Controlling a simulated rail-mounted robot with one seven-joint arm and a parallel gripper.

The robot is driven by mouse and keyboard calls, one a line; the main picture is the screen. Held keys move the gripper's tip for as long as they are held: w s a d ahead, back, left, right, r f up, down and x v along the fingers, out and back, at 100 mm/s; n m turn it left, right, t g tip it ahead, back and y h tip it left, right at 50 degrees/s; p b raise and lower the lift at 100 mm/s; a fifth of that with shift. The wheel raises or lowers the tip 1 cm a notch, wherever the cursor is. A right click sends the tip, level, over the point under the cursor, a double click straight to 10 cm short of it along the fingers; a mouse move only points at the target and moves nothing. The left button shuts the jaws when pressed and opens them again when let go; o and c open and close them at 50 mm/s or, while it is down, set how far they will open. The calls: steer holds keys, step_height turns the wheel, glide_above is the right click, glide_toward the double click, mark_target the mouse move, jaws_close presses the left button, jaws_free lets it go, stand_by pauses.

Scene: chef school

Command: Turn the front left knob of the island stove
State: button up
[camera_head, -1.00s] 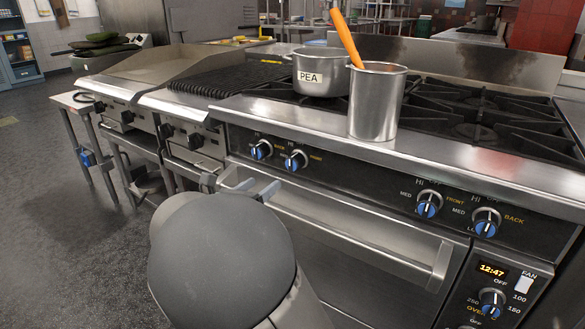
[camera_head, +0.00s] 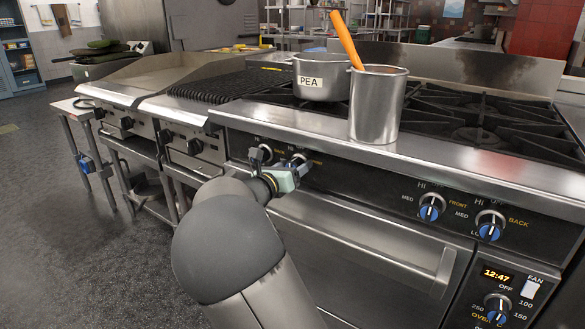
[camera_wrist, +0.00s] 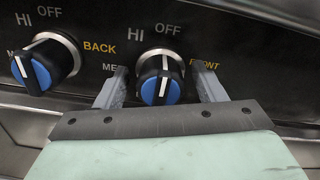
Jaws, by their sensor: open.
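The front left knob (camera_wrist: 160,82) is a blue dial with a white pointer, under "OFF" and beside the label "FRONT". In the wrist view it sits between the two fingers of my gripper (camera_wrist: 159,72). The fingers are open, one on each side, with visible gaps to the knob. The pointer stands nearly upright, towards "OFF". In the head view my gripper (camera_head: 283,163) is at the left pair of knobs on the stove's front panel and partly hides them.
The knob marked "BACK" (camera_wrist: 42,66) is close on the left. On the stove are a pot labelled "PEA" (camera_head: 318,78) and a steel container (camera_head: 377,108) with an orange handle. The oven door handle (camera_head: 370,245) runs below the panel. Another knob pair (camera_head: 431,207) is at right.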

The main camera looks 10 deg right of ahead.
steer(key=c, duration=1)
steer(key=shift+o, duration=0.2)
